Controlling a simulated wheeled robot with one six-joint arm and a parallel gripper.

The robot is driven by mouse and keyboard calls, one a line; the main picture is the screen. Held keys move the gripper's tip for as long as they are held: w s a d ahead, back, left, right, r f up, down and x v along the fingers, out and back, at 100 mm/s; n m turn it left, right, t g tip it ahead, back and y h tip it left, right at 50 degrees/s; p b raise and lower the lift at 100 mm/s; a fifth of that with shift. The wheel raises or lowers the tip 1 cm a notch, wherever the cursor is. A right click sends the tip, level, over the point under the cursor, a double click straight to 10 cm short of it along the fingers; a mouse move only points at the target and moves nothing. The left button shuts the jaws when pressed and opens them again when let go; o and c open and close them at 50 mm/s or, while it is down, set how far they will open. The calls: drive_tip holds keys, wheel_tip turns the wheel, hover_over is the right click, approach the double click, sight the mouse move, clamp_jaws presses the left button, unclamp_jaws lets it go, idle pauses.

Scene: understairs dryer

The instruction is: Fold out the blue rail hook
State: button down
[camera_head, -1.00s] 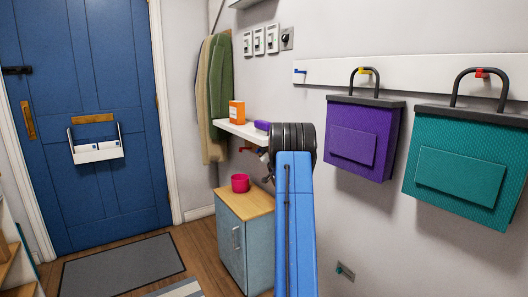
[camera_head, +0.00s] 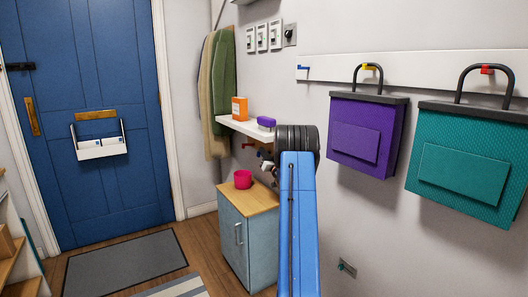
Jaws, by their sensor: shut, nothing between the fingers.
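The blue rail hook (camera_head: 303,68) is small, at the left end of the white wall rail (camera_head: 410,75). It looks close to the rail, but at this size I cannot tell how far it is folded. My blue arm rises in the lower middle of the head view and hides part of the wall behind it. My gripper (camera_head: 267,167) shows only partly, left of the dark wrist joint, below and left of the hook and apart from it. It is shut and holds nothing.
A purple bag (camera_head: 362,135) and a teal bag (camera_head: 470,170) hang from the rail's yellow and red hooks. A shelf (camera_head: 245,129) holds an orange box and a purple item. A cabinet (camera_head: 245,235) bears a pink cup (camera_head: 243,179). Floor shows at left.

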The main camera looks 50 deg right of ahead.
drive_tip(key=shift+a+f, duration=0.1)
drive_tip(key=shift+f, duration=0.25)
idle(0.4)
